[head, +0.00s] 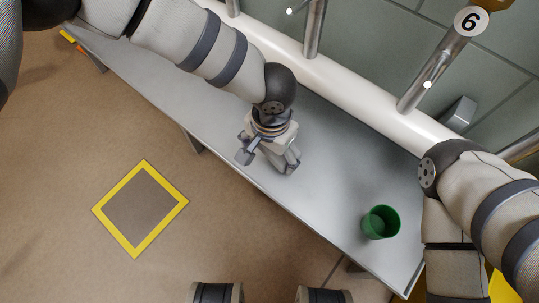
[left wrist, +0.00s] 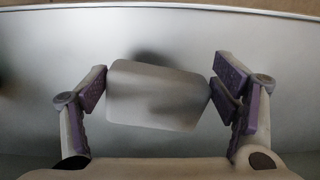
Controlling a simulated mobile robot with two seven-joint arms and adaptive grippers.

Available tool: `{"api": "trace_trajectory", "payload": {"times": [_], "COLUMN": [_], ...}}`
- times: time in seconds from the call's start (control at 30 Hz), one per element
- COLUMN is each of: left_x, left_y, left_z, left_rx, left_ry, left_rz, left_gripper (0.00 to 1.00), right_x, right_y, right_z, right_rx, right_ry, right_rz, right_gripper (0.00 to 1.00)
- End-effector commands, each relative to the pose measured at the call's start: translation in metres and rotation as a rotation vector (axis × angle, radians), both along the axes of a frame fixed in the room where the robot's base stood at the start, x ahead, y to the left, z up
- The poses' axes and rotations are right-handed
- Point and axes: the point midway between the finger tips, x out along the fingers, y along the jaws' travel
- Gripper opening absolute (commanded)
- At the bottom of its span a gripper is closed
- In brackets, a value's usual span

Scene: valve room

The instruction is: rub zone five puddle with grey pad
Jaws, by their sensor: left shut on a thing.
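My left gripper (head: 268,156) is over the grey metal bench, pointing down, with its fingers on the grey pad. In the left wrist view the pad (left wrist: 155,95) is a pale, rounded rectangle, slightly tilted between the purple-lined fingers (left wrist: 160,93). A dark shadow lies on the bench behind it; I cannot tell whether the pad touches the bench. In the head view the gripper mostly hides the pad. No puddle can be made out, and no number five shows. My right arm comes in at the right; its gripper is not in view.
The long grey bench (head: 335,195) runs diagonally, with a green cup (head: 381,222) near its right end. A yellow-framed square (head: 122,240) lies on the open brown floor.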

Motion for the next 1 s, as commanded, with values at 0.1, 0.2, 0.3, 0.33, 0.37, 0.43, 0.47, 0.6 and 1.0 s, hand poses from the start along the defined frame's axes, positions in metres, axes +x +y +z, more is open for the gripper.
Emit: {"api": "trace_trajectory", "payload": {"times": [0.1, 0.2, 0.3, 0.33, 0.37, 0.43, 0.47, 0.6, 1.0], "left_x": [0.000, 0.000, 0.000, 0.000, 0.000, 0.000, 0.000, 0.001, 0.000], "left_y": [0.000, 0.000, 0.000, 0.000, 0.000, 0.000, 0.000, 0.000, 0.001], "left_z": [0.018, 0.017, 0.016, 0.016, 0.016, 0.019, 0.021, 0.039, 0.048], "left_rx": [-0.001, 0.000, 0.000, 0.000, 0.000, -0.001, -0.001, -0.001, 0.001], "left_ry": [-0.003, 0.000, 0.000, 0.000, 0.000, -0.001, -0.001, -0.004, -0.001], "left_rz": [0.001, 0.000, 0.000, 0.000, 0.000, 0.000, 0.001, 0.001, 0.004], "left_gripper": [0.36, 0.36, 0.36, 0.36, 0.36, 0.36, 0.36, 0.36, 0.36], "right_x": [0.002, 0.002, 0.002, 0.002, 0.002, 0.002, 0.002, 0.005, 0.006], "right_y": [0.000, 0.000, 0.000, 0.000, 0.000, 0.000, 0.000, 0.000, 0.000], "right_z": [0.009, 0.009, 0.008, 0.008, 0.008, 0.009, 0.011, 0.021, 0.026], "right_rx": [0.000, 0.000, 0.000, 0.000, 0.000, 0.000, 0.000, 0.000, 0.000], "right_ry": [-0.013, -0.012, -0.011, -0.011, -0.012, -0.014, -0.016, -0.030, -0.037], "right_rz": [0.000, 0.000, 0.000, 0.000, 0.000, 0.000, 0.000, 0.000, 0.000], "right_gripper": [0.00, 0.00, 0.00, 0.00, 0.00, 0.00, 0.00, 0.00, 0.00]}}
